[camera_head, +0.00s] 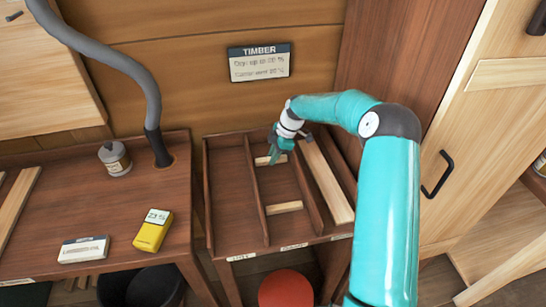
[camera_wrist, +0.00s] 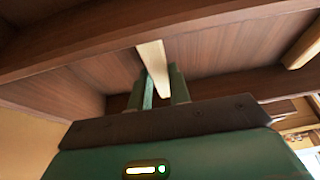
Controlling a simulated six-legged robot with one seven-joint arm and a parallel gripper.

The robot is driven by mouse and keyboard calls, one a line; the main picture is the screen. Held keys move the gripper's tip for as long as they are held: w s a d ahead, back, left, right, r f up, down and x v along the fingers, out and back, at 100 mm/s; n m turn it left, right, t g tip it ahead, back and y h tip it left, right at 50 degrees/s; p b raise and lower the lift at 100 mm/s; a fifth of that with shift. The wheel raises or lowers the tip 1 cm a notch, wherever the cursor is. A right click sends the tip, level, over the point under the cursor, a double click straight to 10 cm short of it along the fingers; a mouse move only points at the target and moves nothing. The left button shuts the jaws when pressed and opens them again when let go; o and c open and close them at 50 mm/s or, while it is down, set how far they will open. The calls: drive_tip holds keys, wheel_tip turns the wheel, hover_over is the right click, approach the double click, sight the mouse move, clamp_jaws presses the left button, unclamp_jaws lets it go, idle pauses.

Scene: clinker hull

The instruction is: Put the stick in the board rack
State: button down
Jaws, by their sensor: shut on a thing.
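The board rack (camera_head: 230,257) is a dark wooden tray with dividers, leaving long compartments. My gripper (camera_head: 281,152) reaches down into its middle compartment near the back. It is shut on a short pale stick (camera_head: 268,160), which lies crosswise there. In the wrist view the stick (camera_wrist: 153,62) sticks out from between my green fingers (camera_wrist: 164,92) toward a dark wooden wall. Whether the stick touches the rack floor I cannot tell.
Another pale stick (camera_head: 284,207) lies crosswise nearer the front of the middle compartment. A long pale board (camera_head: 327,182) fills much of the right compartment. The left compartment is empty. A bench at left holds a yellow meter (camera_head: 153,231), a white box (camera_head: 83,249) and a jar (camera_head: 115,159).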

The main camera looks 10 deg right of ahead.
drive_tip(key=shift+f, duration=0.35)
drive_tip(key=c, duration=1.3)
unclamp_jaws()
drive_tip(key=shift+f, duration=0.15)
